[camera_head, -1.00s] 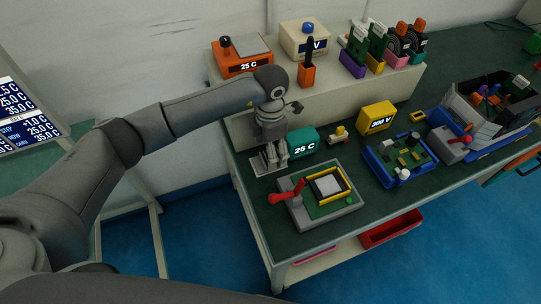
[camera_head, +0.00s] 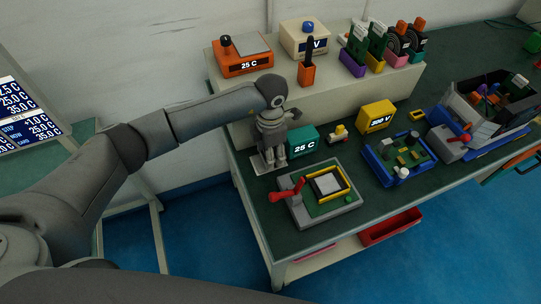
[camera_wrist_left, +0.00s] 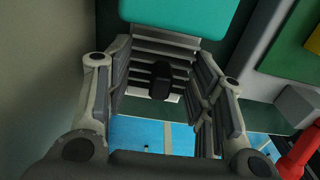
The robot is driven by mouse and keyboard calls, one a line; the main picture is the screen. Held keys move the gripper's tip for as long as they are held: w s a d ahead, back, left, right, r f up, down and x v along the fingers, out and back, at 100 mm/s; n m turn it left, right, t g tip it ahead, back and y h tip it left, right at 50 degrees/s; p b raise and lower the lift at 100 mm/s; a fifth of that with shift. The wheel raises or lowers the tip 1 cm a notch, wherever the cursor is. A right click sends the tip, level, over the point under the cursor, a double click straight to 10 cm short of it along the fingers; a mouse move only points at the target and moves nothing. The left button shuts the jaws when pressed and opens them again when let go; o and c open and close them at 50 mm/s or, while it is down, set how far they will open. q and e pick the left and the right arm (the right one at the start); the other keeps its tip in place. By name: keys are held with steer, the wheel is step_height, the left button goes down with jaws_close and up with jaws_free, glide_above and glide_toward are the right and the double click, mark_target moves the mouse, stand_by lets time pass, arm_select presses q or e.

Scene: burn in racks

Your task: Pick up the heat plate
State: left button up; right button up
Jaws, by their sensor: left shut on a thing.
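The heat plate is a low grey metal plate (camera_head: 259,166) with a dark upright handle (camera_wrist_left: 160,80), beside the teal "25 C" block (camera_head: 303,143) at the bench's left end. The teal block also shows at the top of the left wrist view (camera_wrist_left: 178,14). My left gripper (camera_head: 273,160) points down over the plate and is shut on its handle, which stands between the fingers. The fingers hide part of the plate. The plate appears to rest on the bench; I cannot see a gap under it. My right gripper is not in view.
A grey fixture with a red lever (camera_head: 287,193) stands close in front. An orange "25 C" box (camera_head: 240,64) sits on the raised shelf behind. A yellow block (camera_head: 377,116) and a blue tray with a circuit board (camera_head: 377,172) lie to the right.

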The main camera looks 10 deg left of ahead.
arm_select(q)
steer(key=shift+r, duration=0.1)
steer(key=shift+w+r, duration=0.1)
steer(key=shift+r, duration=0.55)
steer(key=s+a+r+b, duration=0.4)
steer(key=s+a+r, duration=0.2)
steer(key=s+r, duration=0.5)
steer(key=shift+s+r, duration=0.25)
steer(key=shift+s, duration=0.65)
steer(key=shift+a, duration=0.1)
